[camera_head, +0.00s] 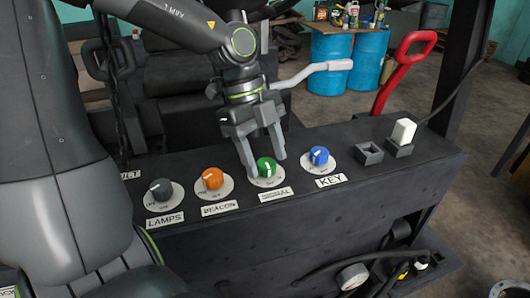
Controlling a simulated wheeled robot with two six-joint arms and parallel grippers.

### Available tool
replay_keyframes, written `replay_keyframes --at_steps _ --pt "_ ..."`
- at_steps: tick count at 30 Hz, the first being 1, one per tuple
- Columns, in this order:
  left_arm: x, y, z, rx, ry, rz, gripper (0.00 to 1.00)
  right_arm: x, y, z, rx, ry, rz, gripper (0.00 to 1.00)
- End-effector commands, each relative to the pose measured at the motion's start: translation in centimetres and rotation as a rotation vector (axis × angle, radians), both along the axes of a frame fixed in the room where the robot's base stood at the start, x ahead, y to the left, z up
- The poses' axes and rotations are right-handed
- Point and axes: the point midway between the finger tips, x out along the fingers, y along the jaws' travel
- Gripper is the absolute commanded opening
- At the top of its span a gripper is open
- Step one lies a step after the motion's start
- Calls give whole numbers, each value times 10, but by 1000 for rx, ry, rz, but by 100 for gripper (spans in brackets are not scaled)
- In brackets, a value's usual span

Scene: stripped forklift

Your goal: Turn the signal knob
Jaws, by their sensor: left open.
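The green knob (267,168) sits on a round white dial plate on the dark panel (380,200), above a label that reads partly as "NAL". A white pointer mark shows on its face. My left gripper (266,158) comes down from above with its two fingers apart, one on each side of the green knob. I cannot tell whether the fingers touch it. The back of the knob is partly hidden by the gripper. My right gripper does not show.
An orange BEACON knob (212,178) and a grey LAMPS knob (161,189) stand to the left, a blue KEY knob (319,156) close on the right. A white rocker switch (403,131) is farther right. A white-handled lever (325,66) rises behind the gripper.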

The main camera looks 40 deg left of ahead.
Motion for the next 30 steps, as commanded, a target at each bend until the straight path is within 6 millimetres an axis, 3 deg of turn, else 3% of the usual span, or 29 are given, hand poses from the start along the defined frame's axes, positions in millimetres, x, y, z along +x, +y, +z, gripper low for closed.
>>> replay_keyframes --at_steps 11,21,30 --pt "0 -2 -4 0 0 0 56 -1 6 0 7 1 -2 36" --pt "0 -2 -4 0 0 0 13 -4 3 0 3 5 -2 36" --pt "0 -2 -4 -1 -1 29 11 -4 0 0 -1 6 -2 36"
